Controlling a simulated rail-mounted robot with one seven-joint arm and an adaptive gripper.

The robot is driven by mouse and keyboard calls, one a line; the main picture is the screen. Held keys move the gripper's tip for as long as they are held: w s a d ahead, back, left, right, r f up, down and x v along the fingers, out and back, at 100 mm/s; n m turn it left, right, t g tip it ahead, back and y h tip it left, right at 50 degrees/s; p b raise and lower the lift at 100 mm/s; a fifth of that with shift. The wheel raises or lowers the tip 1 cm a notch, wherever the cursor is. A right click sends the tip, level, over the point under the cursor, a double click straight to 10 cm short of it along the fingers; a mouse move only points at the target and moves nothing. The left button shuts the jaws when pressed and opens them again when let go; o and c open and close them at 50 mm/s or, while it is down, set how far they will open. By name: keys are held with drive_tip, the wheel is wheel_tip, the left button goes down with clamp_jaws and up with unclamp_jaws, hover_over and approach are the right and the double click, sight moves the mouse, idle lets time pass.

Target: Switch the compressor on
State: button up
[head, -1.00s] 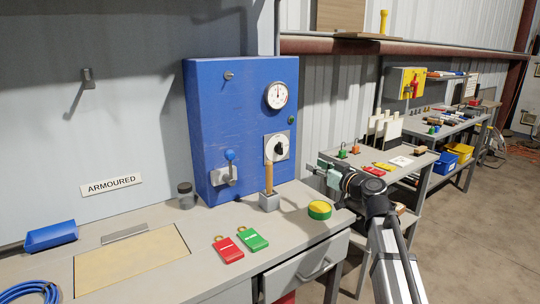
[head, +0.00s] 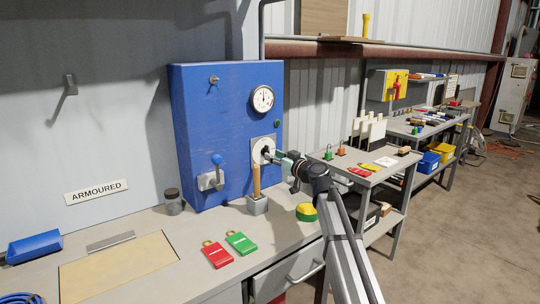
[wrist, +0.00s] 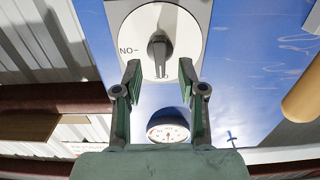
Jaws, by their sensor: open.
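The blue compressor panel (head: 215,120) stands at the back of the bench. Its rotary switch, a black knob on a round white dial (head: 258,150), is partly hidden behind my gripper (head: 276,158) in the head view. In the wrist view the panel appears upside down. The knob (wrist: 158,52) fills the upper middle there, its grip lying roughly upright in the picture. An inverted "ON" mark shows on the left of the dial. My gripper (wrist: 159,75) is open, its fingertips on either side of the knob's lower end; contact cannot be told.
A wooden-handled tool in a grey block (head: 257,204) stands just before the panel. A lever valve (head: 213,178) and pressure gauge (head: 262,100) are on the panel. Red (head: 217,254) and green (head: 240,242) tags and a yellow-green button (head: 306,212) lie on the bench.

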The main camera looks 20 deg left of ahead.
sight(267, 151)
drive_tip(key=shift+x, duration=1.6)
clamp_jaws()
drive_tip(key=shift+m, duration=0.4)
drive_tip(key=shift+r+m+p, duration=0.15)
drive_tip(key=shift+m+p, duration=1.65)
drive_tip(key=shift+m, duration=6.8)
drive_tip(key=shift+w, duration=0.1)
